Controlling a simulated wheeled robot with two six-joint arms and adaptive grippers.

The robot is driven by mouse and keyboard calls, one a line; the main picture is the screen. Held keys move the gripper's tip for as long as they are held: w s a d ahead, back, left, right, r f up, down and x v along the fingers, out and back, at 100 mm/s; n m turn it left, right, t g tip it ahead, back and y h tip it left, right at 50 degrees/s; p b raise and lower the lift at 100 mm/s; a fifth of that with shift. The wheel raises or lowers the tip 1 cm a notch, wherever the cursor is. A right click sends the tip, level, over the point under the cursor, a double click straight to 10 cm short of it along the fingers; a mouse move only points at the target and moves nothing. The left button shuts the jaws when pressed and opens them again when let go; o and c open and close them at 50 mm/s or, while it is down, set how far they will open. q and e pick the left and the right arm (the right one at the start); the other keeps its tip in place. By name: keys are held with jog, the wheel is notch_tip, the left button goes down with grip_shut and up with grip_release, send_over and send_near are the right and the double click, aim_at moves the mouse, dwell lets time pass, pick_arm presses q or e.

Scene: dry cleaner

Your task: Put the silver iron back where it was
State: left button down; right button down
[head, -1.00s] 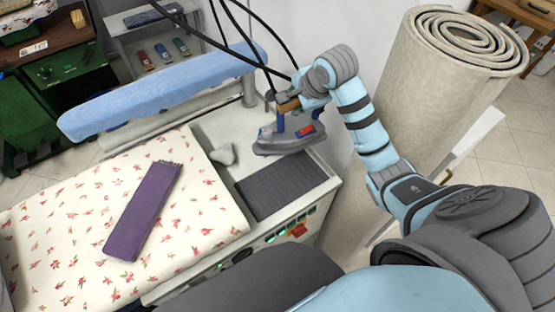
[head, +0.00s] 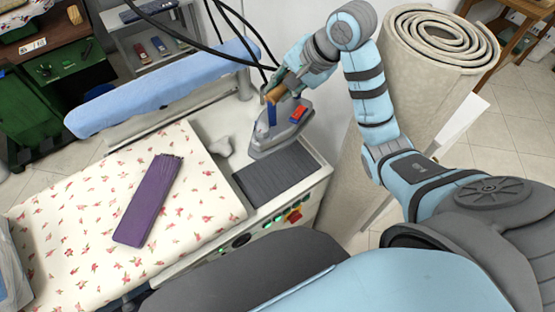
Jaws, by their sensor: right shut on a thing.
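The silver iron (head: 281,139) has a grey body, blue posts, a red part and a brown handle. It is at the back of the ironing station, just behind the dark ribbed pad (head: 275,176). Its tip points to the lower left. My right gripper (head: 275,92) is shut on the handle from above. I cannot tell whether the iron's sole touches the surface or hangs slightly above it. The ribbed pad is bare. My left gripper is not in view.
A light-blue padded arm (head: 160,88) and black hoses (head: 232,55) are behind and left of the iron. A floral cloth (head: 85,205) with a folded purple tie (head: 148,200) covers the board. A rolled carpet (head: 425,90) stands at the right.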

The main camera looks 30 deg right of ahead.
aim_at(281, 115)
jog(key=f+b, duration=0.2)
jog(key=f, duration=0.1)
jog(key=f+b, duration=0.3)
jog(key=shift+a+f, duration=0.2)
jog(key=shift+f, duration=0.1)
notch_tip(281, 115, down, 13)
jog(key=p, duration=0.1)
jog(key=c, duration=1.5)
grip_release()
jog(key=shift+f, duration=0.1)
jog(key=shift+c, duration=0.2)
jog(key=shift+o, duration=0.7)
jog(key=shift+s, duration=0.15)
